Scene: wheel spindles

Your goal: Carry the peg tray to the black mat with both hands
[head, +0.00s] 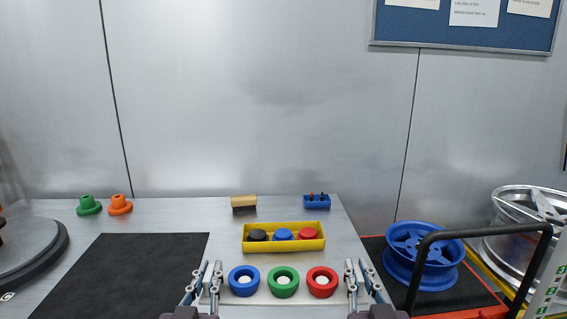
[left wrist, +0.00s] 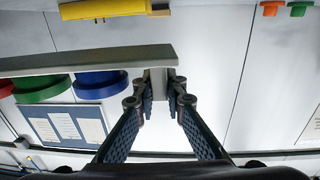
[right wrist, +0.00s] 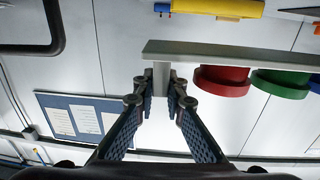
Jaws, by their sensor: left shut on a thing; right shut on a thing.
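The peg tray (head: 302,299) is a pale grey board at the bottom centre of the head view, with a blue ring (head: 244,281), a green ring (head: 283,282) and a red ring (head: 321,282) in a row on it. My left gripper (head: 215,276) is shut on the tray's left end tab, which shows between its fingers in the left wrist view (left wrist: 158,90). My right gripper (head: 350,274) is shut on the right end tab, seen in the right wrist view (right wrist: 161,88). The tray looks level. The black mat (head: 135,268) lies bare to its left.
A yellow tray (head: 284,247) with black, blue and red pieces lies behind the peg tray. Behind it are a wooden-handled brush (head: 244,203) and a blue block (head: 316,202). Green (head: 88,206) and orange (head: 120,205) parts stand behind the mat. A blue wheel (head: 423,256) and black rail are right.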

